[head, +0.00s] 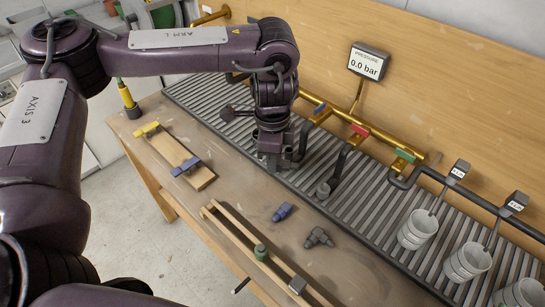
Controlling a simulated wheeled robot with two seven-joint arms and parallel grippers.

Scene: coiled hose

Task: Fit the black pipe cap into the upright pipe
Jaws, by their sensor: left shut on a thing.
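My left gripper (270,158) points down at the near edge of the slatted grate, beside a dark bent pipe (301,146). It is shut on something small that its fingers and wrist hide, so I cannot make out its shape. I cannot pick out the black pipe cap anywhere else in view. I cannot tell for sure which pipe is the upright pipe. A second dark pipe (340,167) bends down to a grey collar (323,190) on the grate, right of the gripper and apart from it. My right gripper is not in view.
A blue fitting (282,212) and a dark elbow fitting (318,238) lie on the bench. A wooden rack (232,232) with a green piece (261,252) runs along the front. A clamped board (170,150) lies left. White cups (417,228) stand right. A pressure gauge (368,61) stands behind.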

